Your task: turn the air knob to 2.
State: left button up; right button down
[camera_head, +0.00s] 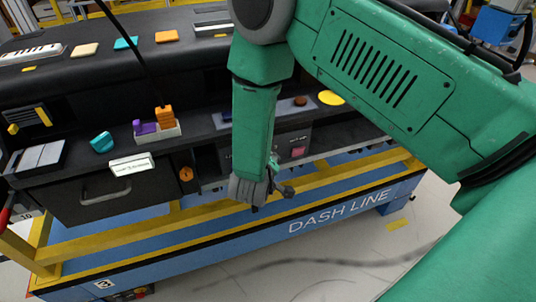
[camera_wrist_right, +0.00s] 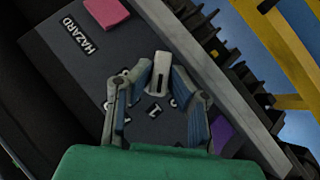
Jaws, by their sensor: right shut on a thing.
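My right gripper (camera_head: 258,190) reaches down to the front of the dashboard module. In the right wrist view its two fingers (camera_wrist_right: 160,78) are closed around the air knob (camera_wrist_right: 158,75), a pale grey, lever-like piece with a dark slot. The knob stands on a dark panel (camera_wrist_right: 75,75). Small white-backed number marks (camera_wrist_right: 153,110) lie around it, partly covered by the fingers. I cannot read clearly which number the knob points to. In the head view the gripper and arm hide the knob. My left gripper is not in view.
A pink block (camera_wrist_right: 106,12) and a HAZARD label (camera_wrist_right: 78,35) are on the same panel, with a purple piece (camera_wrist_right: 222,132) beside the right finger. Ribbed vents (camera_wrist_right: 232,65) run along the panel's edge. A yellow rail (camera_head: 330,180) passes below the dashboard.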

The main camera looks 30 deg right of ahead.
jog(key=shift+s+d+m+t+y+p, duration=0.15)
jog(key=shift+m+y+p, duration=0.2)
jog(key=shift+m+y, duration=0.8)
jog(key=shift+s+d+m+t+y+p, duration=0.15)
jog(key=shift+m+y+p, duration=0.3)
jog(key=shift+y, duration=1.3)
jog(key=shift+w, duration=0.1)
jog(key=c, duration=1.5)
grip_release()
jog(key=shift+c, duration=0.2)
jog(key=shift+w+f, duration=0.1)
jog(key=shift+w, duration=0.1)
